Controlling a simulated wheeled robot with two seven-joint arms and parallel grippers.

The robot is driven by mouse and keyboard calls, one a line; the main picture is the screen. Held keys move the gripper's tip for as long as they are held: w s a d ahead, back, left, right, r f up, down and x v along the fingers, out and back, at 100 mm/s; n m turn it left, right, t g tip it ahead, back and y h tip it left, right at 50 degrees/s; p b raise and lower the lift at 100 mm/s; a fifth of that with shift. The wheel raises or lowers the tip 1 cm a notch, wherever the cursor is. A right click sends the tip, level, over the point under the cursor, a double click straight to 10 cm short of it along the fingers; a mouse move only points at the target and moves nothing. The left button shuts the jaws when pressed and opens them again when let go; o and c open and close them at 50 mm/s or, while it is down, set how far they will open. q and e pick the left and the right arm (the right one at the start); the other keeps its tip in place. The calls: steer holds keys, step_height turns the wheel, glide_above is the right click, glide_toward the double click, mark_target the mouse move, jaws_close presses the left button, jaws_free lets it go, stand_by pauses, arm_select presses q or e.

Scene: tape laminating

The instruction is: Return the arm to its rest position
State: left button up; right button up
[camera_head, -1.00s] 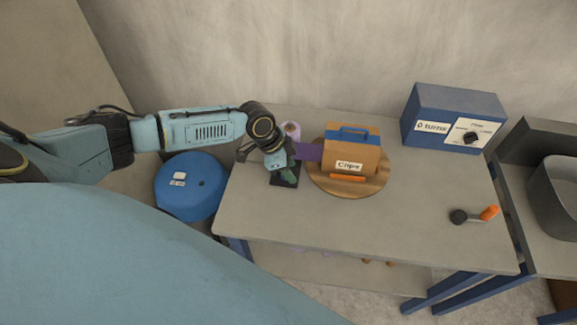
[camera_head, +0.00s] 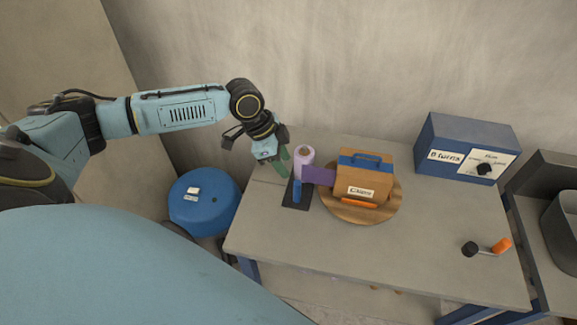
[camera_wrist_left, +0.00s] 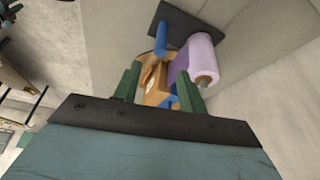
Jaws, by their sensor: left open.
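My left arm comes in from the left in the head view, and its gripper (camera_head: 280,163) is up and to the left of the tape stand, above the table's left end. Its green fingers are apart and nothing is between them; they also show in the left wrist view (camera_wrist_left: 158,90). A purple tape roll (camera_head: 304,158) stands on a dark base plate (camera_head: 297,196) beside a blue post (camera_head: 297,191). A purple strip (camera_head: 319,175) runs from the roll to a brown box (camera_head: 363,184) labelled like "Clips", on a round wooden turntable (camera_head: 340,209). My right gripper is not in view.
The grey table (camera_head: 400,250) has bare room in front of the turntable. A blue control box (camera_head: 466,148) with a dial stands at the back right. A blue drum (camera_head: 203,202) stands left of the table.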

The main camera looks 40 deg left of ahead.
arm_select(q)
steer(key=shift+r, duration=0.1)
stand_by(0.5)
steer(key=s+d+f+n+t, duration=0.1)
steer(key=s+d+f+n, duration=0.3)
steer(key=s+d, duration=1.1)
steer(key=s+a+n+y, duration=0.3)
steer(key=s+a+n, duration=0.2)
steer(key=s, duration=0.2)
step_height(320, 180, down, 23)
steer(key=s+g, duration=0.1)
steer(key=s+a+f+g, duration=0.1)
steer(key=s+a+f, duration=0.2)
steer(key=s+f, duration=1.4)
steer(key=shift+g+y, duration=0.3)
steer(key=shift+y, duration=0.1)
